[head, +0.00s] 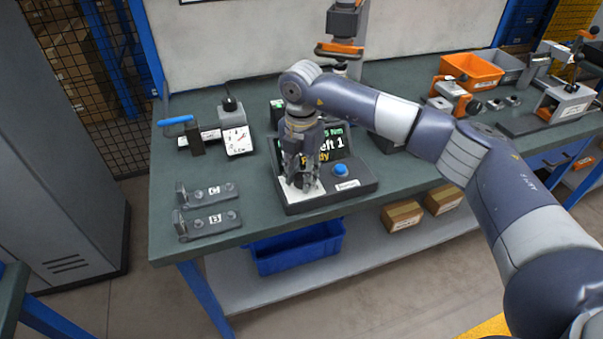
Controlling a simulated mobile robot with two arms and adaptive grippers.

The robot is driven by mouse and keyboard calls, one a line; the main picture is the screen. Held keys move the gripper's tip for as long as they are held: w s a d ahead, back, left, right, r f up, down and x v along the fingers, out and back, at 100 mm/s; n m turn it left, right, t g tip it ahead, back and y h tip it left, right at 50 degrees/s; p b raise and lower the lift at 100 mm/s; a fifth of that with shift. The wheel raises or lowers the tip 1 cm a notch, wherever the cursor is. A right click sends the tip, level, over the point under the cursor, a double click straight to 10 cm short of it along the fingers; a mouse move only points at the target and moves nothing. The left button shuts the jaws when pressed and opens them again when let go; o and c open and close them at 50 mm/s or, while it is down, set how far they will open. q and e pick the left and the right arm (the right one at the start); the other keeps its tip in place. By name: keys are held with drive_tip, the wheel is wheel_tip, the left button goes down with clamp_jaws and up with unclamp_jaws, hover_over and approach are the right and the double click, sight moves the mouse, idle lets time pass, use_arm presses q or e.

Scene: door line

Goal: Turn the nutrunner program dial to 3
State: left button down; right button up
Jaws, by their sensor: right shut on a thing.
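The nutrunner controller (366,186) is a dark box on the green bench, with a lit screen (333,143) and a blue button (339,169). The screen is partly covered by my arm; I can read "Nm", "eft 1" and a yellow word ending in "dy". My right gripper (302,183) points down at the white dial plate (287,191) on the controller's left side, and is shut on the program dial. The fingers hide the dial and most of its marks, so I cannot read its setting. My left gripper is not in view.
Left on the bench (240,205) are a gauge (237,141), a blue-handled tool (178,121) and two metal brackets (208,223). An orange bin (472,72) and clamp fixtures stand at the right. A blue crate (295,247) and cardboard boxes sit on the lower shelf.

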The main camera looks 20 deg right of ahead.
sight(301, 177)
drive_tip(key=shift+m, duration=0.6)
drive_tip(key=o, duration=1.1)
drive_tip(key=shift+r, duration=0.15)
wheel_tip(301, 177, up, 12)
drive_tip(key=shift+f, duration=0.1)
drive_tip(key=shift+s+f, duration=0.1)
drive_tip(key=shift+f, duration=0.05)
